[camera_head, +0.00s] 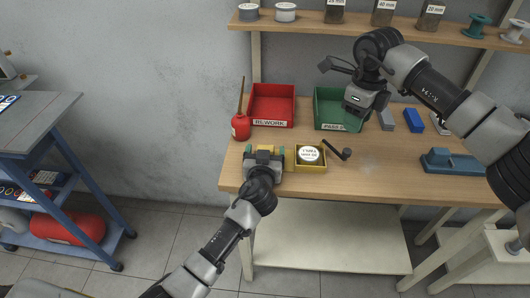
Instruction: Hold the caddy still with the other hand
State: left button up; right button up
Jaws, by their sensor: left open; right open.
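A small yellow box (310,169), which looks like the caddy, sits near the front edge of the workbench. A round white labelled piece (309,155) shows in it, too small to read. My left gripper (264,151) is open just left of the box, low over the bench, with a small yellow piece between or behind its fingers; contact cannot be told. My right gripper (355,107) is open in front of the green bin (330,93), above and right of the yellow box. It hides part of the bin's label.
A red REWORK bin (271,107) and a red oil can (241,126) stand at the back left. A black crank-like tool (339,150) lies right of the yellow box. A blue block (412,121) and a blue device (455,162) are farther right.

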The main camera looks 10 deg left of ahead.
pick_arm(q)
jog(key=c, duration=1.1)
pick_arm(e)
jog(key=c, duration=0.7)
jog(key=shift+a+y, duration=0.3)
jog(key=shift+a, duration=0.05)
grip_shut()
jog(key=w+a+r+m+t+y, duration=0.1)
jog(key=a+r+m+y, duration=0.5)
jog(key=a+r+y, duration=0.6)
jog(key=w+d+r+m+t+y, duration=0.1)
jog(key=w+d+r+m+t, duration=0.1)
jog(key=w+d+m+t, duration=0.6)
jog(key=w+d+r+m+t, duration=0.1)
jog(key=d+r+m+t, duration=0.2)
jog(key=d+m+t, duration=0.6)
jog(key=w+d+f+m+g+h, duration=0.1)
jog(key=d+f+m+g+h, duration=0.1)
jog(key=d+f+m+h, duration=0.45)
jog(key=w+d+f+m+g+h, duration=0.1)
jog(key=f+m+g+h, duration=0.15)
jog(key=m, duration=0.75)
jog(key=s+d+f+m+g+y, duration=0.1)
jog(key=s+f+m+g, duration=0.3)
jog(key=s+f+g, duration=0.6)
jog(key=s+y, duration=0.1)
jog(key=s, duration=0.2)
jog(key=shift+g, duration=0.35)
